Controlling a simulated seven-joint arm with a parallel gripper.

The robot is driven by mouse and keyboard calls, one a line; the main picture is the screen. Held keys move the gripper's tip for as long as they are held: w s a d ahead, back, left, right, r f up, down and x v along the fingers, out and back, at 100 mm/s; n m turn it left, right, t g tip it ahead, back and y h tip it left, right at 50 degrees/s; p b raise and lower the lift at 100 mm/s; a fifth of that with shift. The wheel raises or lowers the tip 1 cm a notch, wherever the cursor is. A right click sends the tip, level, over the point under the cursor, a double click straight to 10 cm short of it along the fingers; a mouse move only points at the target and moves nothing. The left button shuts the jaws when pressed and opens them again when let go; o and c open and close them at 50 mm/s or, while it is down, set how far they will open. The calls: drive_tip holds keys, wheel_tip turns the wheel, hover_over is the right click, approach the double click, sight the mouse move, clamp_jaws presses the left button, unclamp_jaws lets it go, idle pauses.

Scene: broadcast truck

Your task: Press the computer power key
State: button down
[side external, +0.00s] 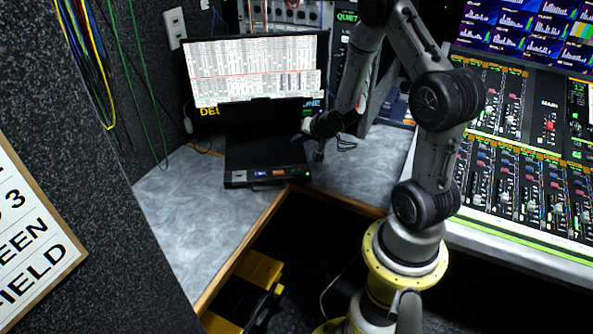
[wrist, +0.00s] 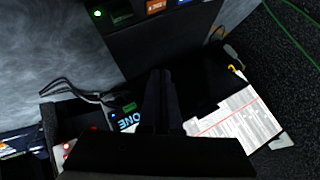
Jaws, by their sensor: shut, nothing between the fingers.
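The computer is a black unit (side external: 262,155) on the grey counter, with a lit screen (side external: 256,72) standing behind it. Its front edge has a blue patch, an orange patch (side external: 279,172) and a small green light (side external: 307,174) at the right end. The wrist view shows this front edge at the top, with the green light (wrist: 97,13) and orange patch (wrist: 155,6). I cannot tell which of these marks the power key. My gripper (side external: 319,157) is shut and empty, over the unit's right side. Its dark fingers (wrist: 160,72) appear apart from the front edge; their exact height is unclear.
A mixing console (side external: 520,150) fills the right. A wooden-edged counter (side external: 172,210) runs along the front, with a dark opening below holding a yellow-black case (side external: 250,285). Cables hang at left, and a thin black cable (wrist: 70,90) lies on the counter.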

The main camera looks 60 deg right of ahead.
approach(291, 168)
drive_tip(key=shift+d+r+x, duration=0.1)
drive_tip(key=shift+x, duration=0.7)
drive_tip(key=shift+d+r+x, duration=0.1)
drive_tip(key=shift+d+x, duration=0.05)
drive_tip(key=shift+x, duration=0.7)
drive_tip(key=shift+d+r+x, duration=0.1)
drive_tip(key=shift+r+x, duration=0.05)
drive_tip(key=shift+x, duration=0.65)
drive_tip(key=shift+w+f, duration=0.15)
drive_tip(key=shift+f, duration=0.05)
drive_tip(key=shift+f, duration=0.2)
drive_tip(key=shift+f, duration=0.4)
idle(1.1)
drive_tip(key=shift+r, duration=0.8)
drive_tip(key=shift+r, duration=2.55)
